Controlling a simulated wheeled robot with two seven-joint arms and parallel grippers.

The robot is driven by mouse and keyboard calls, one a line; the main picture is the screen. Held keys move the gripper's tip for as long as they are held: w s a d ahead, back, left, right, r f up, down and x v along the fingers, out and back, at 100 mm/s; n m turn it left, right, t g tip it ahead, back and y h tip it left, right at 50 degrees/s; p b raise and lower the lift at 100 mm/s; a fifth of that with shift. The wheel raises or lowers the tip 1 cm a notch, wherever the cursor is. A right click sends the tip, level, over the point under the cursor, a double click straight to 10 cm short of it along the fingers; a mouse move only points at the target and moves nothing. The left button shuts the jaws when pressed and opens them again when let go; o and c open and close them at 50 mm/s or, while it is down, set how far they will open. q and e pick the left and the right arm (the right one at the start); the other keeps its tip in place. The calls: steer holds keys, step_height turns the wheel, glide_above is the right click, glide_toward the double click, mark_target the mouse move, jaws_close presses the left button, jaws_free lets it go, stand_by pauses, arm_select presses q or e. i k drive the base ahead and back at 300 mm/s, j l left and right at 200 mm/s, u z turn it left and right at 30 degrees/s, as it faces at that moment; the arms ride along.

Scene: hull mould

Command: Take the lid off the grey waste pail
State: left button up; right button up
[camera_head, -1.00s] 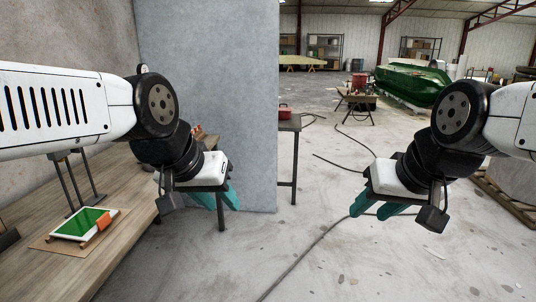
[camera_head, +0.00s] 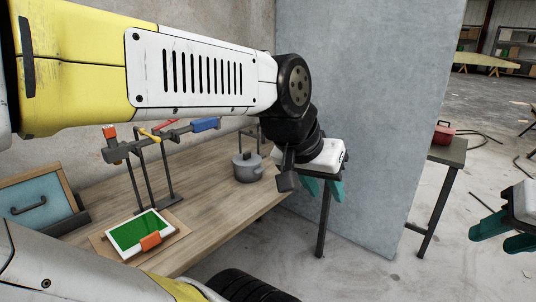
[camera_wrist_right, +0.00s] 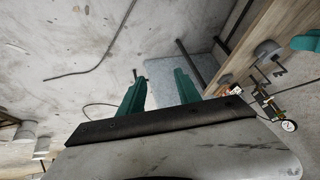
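The grey waste pail (camera_head: 247,170) stands upright on the wooden workbench, near its far end, with its lid (camera_head: 246,157) and small knob on top. My left gripper (camera_head: 324,190) is to the right of the pail, beyond the bench edge, pointing down. Its teal fingers are apart and empty, not touching the pail. My right gripper (camera_head: 504,232) is at the far right of the head view, well away from the pail. In the right wrist view its fingers (camera_wrist_right: 160,92) are apart with only floor and a grey panel beyond.
On the workbench (camera_head: 215,212) are a tablet with a green screen (camera_head: 140,232), a stand with coloured clamps (camera_head: 160,140) and a blue framed panel (camera_head: 38,203). A grey partition (camera_head: 365,110) rises behind my left gripper. A red box (camera_head: 444,132) sits on a side table.

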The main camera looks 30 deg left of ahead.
mark_target(247, 159)
steer(key=i+u, duration=0.25)
steer(key=u, duration=0.15)
steer(key=i+l+u, duration=0.1)
steer(key=u, duration=0.3)
steer(key=i+l+u, duration=0.2)
steer(key=i+u, duration=0.2)
steer(key=i+l+u, duration=0.1)
steer(key=u, duration=0.25)
steer(key=i+l+u, duration=0.15)
steer(key=u, duration=0.2)
steer(key=i+l+u, duration=0.2)
steer(key=u, duration=0.15)
steer(key=i+l+u, duration=0.1)
steer(key=l+u, duration=0.2)
